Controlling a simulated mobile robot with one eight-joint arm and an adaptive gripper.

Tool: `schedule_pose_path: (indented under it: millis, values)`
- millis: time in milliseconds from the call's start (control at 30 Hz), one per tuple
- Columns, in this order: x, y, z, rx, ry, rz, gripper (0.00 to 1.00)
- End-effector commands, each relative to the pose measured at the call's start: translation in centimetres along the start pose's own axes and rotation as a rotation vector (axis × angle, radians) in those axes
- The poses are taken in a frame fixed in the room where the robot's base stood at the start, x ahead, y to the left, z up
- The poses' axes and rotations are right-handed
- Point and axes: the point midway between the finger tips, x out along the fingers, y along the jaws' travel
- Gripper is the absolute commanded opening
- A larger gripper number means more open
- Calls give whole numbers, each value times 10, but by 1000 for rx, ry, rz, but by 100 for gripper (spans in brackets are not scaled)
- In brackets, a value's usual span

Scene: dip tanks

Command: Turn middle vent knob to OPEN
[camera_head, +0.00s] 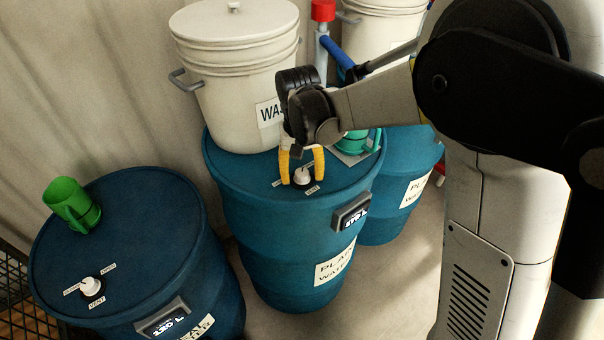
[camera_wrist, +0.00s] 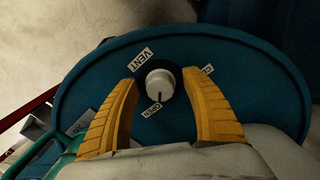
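The middle vent knob (camera_head: 302,175) is a small white knob on a dark base, on the lid of the middle blue drum (camera_head: 290,230). The knob also shows in the wrist view (camera_wrist: 160,84), with a VENT label (camera_wrist: 139,60) and an OPEN label (camera_wrist: 152,110) by it. A third label by the right finger is partly hidden. My gripper (camera_head: 302,160) points down over the knob with its yellow fingers on either side of it. In the wrist view my gripper (camera_wrist: 160,80) is open, with a gap between each finger and the knob. The knob's pointer direction is hard to tell.
A white lidded bucket (camera_head: 240,80) stands on the middle drum behind my gripper. A green jug (camera_head: 357,143) is to the right on that drum. The left drum (camera_head: 130,240) has its own white knob (camera_head: 91,287) and a green jug (camera_head: 71,204). Another blue drum (camera_head: 412,165) stands behind right.

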Motion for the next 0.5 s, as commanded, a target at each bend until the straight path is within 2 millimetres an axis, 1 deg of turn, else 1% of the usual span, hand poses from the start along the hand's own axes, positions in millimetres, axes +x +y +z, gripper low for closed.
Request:
schedule_pose_path:
  millis: [267,367,467,500]
  values:
    - [-2,0,0,-1,1,0,55]
    - [-12,0,0,-1,1,0,55]
    - [-31,0,0,-1,1,0,55]
    - [-40,0,0,-1,1,0,55]
